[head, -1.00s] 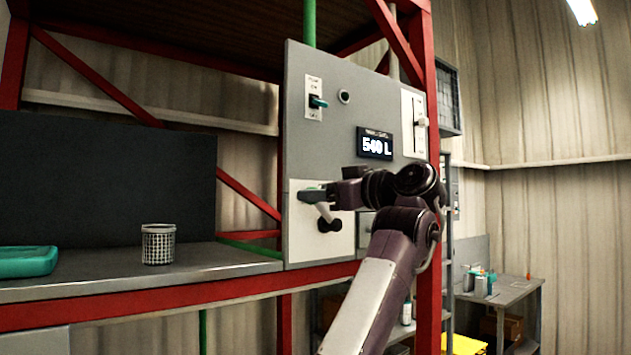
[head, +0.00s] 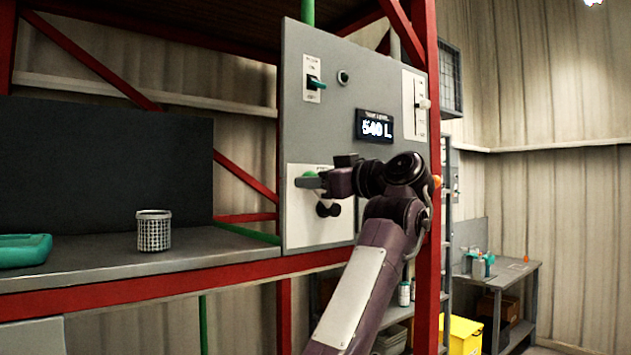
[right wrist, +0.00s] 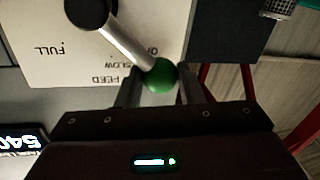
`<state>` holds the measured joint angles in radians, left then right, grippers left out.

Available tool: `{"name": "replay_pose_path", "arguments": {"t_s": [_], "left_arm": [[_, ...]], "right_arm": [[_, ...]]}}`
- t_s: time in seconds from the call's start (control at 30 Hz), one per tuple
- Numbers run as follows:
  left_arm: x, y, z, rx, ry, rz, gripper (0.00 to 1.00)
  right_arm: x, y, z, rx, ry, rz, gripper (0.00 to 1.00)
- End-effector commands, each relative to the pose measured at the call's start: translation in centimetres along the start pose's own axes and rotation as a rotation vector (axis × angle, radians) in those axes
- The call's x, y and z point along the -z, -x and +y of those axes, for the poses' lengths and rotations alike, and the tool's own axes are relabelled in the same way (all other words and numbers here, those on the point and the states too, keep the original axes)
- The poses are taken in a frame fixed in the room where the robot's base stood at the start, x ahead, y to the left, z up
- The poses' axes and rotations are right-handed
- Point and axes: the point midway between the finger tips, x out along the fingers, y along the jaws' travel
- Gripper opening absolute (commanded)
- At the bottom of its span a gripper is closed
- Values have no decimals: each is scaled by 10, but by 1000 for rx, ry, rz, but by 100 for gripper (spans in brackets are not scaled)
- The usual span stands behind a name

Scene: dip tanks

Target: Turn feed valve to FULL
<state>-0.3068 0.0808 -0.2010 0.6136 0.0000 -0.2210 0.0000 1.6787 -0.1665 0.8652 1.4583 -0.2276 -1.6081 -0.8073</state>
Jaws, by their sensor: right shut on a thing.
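The feed valve is a silver lever (right wrist: 125,45) with a dark hub (head: 328,209) and a green ball end (right wrist: 161,75), on a white plate (head: 335,235) low on the grey panel. My right gripper (head: 310,181) is shut on the lever at its ball end. In the right wrist view the plate appears upside down, and the fingers (right wrist: 160,92) stand on both sides of the green ball. The lever points near the SLOW and partly covered OFF marks, away from FULL (right wrist: 48,49). In the head view my gripper hides most of the lever. My left gripper is not in view.
The panel (head: 340,45) also carries a toggle switch (head: 315,83), a slider (head: 421,104) and a display (head: 374,126) reading 540 L. A red post (head: 428,240) stands close by my right arm. A mesh cup (head: 154,232) and teal tray (head: 24,250) sit on the left bench.

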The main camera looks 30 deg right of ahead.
Motion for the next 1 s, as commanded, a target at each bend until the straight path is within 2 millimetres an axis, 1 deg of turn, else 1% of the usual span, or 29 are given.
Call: {"name": "replay_pose_path", "arguments": {"t_s": [0.2,0.37,0.57,1.0], "left_arm": [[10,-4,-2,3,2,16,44],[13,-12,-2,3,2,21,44],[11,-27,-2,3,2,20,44],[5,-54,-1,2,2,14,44]], "right_arm": [[-2,0,2,2,-32,2,0],[0,1,7,0,-103,17,0],[4,3,18,-6,-252,46,0],[8,9,52,-22,-663,125,0]]}}
